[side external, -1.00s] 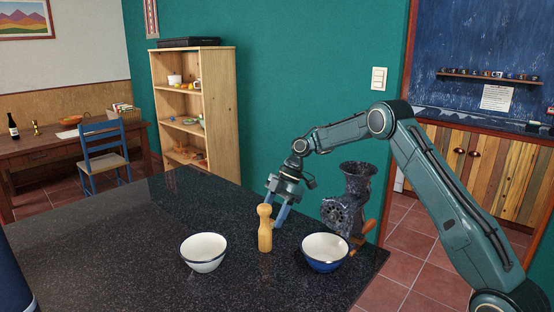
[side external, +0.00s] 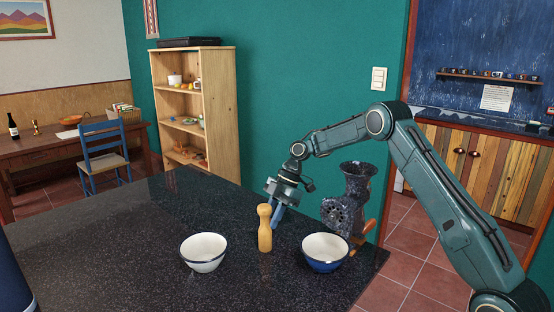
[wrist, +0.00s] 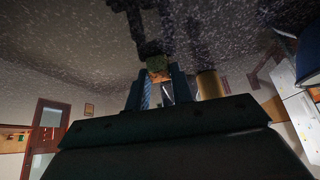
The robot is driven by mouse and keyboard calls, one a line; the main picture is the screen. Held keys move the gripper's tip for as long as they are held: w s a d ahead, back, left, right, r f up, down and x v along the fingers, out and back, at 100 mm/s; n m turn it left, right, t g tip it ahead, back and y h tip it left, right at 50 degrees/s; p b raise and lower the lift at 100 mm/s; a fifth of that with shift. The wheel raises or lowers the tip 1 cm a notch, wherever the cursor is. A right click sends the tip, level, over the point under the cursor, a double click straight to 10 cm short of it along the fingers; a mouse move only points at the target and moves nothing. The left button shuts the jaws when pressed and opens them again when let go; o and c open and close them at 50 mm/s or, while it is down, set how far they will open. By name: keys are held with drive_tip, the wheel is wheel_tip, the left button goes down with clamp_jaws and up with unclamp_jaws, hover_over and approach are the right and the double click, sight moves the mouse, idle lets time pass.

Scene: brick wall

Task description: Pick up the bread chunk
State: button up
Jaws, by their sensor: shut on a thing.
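My gripper (side external: 277,219) is low over the dark speckled counter, just behind and right of the wooden mill in the side view. The piece sits between the fingertips. In the side view the bread chunk is not visible, hidden by the fingers and the mill. I cannot tell whether it still touches the counter.
The upright wooden mill (side external: 265,229) stands close beside my fingers; it also shows in the wrist view (wrist: 210,85). A white bowl (side external: 204,252) and a blue-and-white bowl (side external: 326,253) stand nearer the front. A dark speckled grinder (side external: 350,205) stands right. The counter's left side (side external: 110,240) is clear.

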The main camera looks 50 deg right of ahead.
drive_tip(key=shift+r, duration=0.1)
idle(0.3)
wheel_tip(320, 180, up, 10)
drive_tip(key=shift+f, duration=0.1)
idle(0.5)
idle(0.6)
drive_tip(key=s+d+r+m+t, duration=0.1)
drive_tip(key=s+d+r+m, duration=0.2)
drive_tip(key=s+d+r, duration=0.1)
drive_tip(key=s+d+r+m+t+h, duration=0.1)
drive_tip(key=s+d+r+m, duration=0.2)
drive_tip(key=s+r, duration=0.4)
drive_tip(key=s+d+r+m+t+h, duration=0.1)
drive_tip(key=s+d+r+m, duration=0.2)
drive_tip(key=s, duration=0.6)
drive_tip(key=shift+s+d+r+t, duration=0.2)
drive_tip(key=shift+d+r, duration=0.25)
drive_tip(key=shift+r, duration=0.25)
drive_tip(key=shift+s+d+r+t, duration=0.1)
drive_tip(key=shift+d+r+t, duration=0.1)
drive_tip(key=shift+d+r, duration=0.35)
drive_tip(key=shift+w+a+f, duration=0.1)
drive_tip(key=shift+a, duration=0.05)
